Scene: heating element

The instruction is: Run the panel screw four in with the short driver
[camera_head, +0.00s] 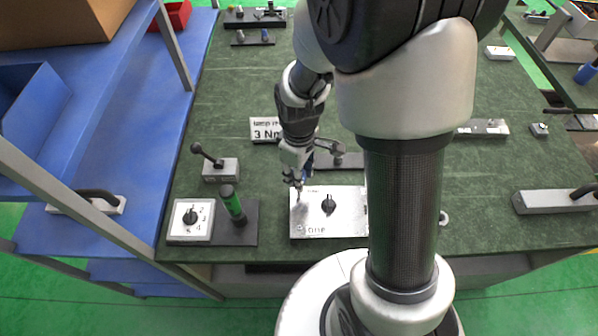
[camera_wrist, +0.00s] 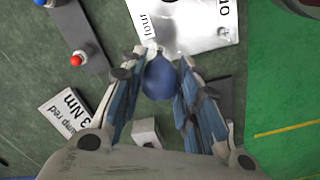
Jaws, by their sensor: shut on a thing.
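My gripper (camera_head: 297,181) is over the left far corner of the silver panel (camera_head: 345,228), which lies on the green bench. In the wrist view my gripper (camera_wrist: 162,60) is shut on the blue handle of the short driver (camera_wrist: 160,80). The driver points at the panel (camera_wrist: 205,38) corner beside the printed word "four". Screw four and the driver's tip are hidden by the handle and fingers, so I cannot tell whether they touch. A black knob (camera_head: 328,204) stands on the panel's middle.
A dark strip with a red-tipped part (camera_wrist: 77,60) shows in the wrist view.

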